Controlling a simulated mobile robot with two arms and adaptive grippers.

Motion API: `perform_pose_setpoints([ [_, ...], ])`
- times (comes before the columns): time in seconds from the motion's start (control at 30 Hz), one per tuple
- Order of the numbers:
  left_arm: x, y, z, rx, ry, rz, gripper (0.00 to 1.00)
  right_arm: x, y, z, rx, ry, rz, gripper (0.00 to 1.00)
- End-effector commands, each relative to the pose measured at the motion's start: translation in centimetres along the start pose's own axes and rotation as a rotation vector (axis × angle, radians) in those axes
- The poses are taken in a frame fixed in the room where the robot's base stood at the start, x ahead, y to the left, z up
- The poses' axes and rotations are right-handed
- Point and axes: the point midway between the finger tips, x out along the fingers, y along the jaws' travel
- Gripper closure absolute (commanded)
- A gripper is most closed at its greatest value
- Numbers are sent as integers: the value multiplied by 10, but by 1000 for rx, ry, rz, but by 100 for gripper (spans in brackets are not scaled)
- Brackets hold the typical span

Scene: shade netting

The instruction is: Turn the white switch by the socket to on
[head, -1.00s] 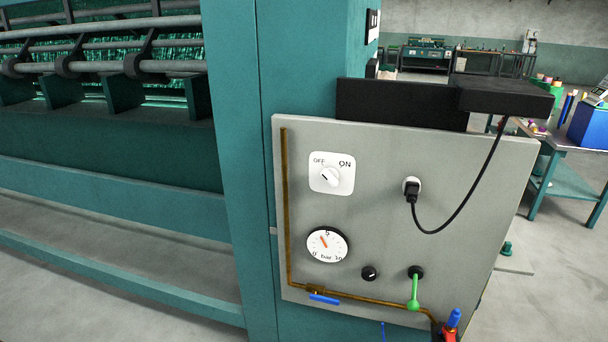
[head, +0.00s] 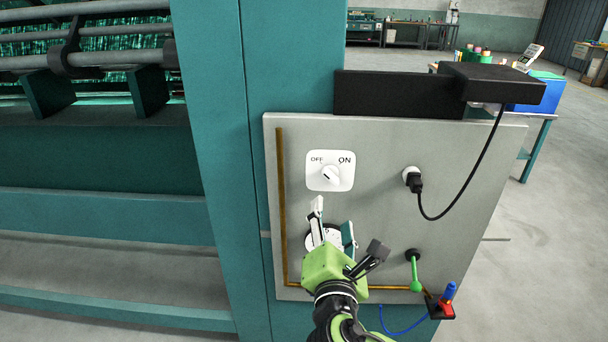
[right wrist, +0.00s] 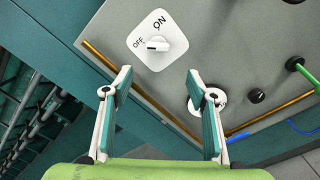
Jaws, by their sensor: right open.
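The white switch (head: 330,181) is a square plate with a round knob, marked OFF at upper left and ON at upper right, on the grey panel (head: 378,150). Its knob points to OFF. The switch also shows in the right wrist view (right wrist: 142,31), ahead of the fingers. The socket (head: 409,172), with a black plug (head: 415,184) in it, is right of the switch. My right gripper (head: 333,220) is open and empty, just below the switch and apart from it. It partly hides the pressure gauge (head: 312,240). My left gripper is not in view.
A black box (head: 500,88) juts out at the panel's top right, its cable (head: 473,190) looping to the plug. A green lever (head: 415,272) and a brass pipe (head: 281,200) are on the panel. A teal machine frame (head: 215,150) stands left. The panel's middle is clear.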

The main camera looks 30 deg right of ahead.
Motion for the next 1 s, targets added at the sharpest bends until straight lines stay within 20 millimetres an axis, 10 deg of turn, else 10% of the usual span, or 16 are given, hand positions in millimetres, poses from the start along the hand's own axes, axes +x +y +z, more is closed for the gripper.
perform_pose_setpoints([
  [1.0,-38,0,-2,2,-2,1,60,133,6,11,-4,-13,7,47],
])
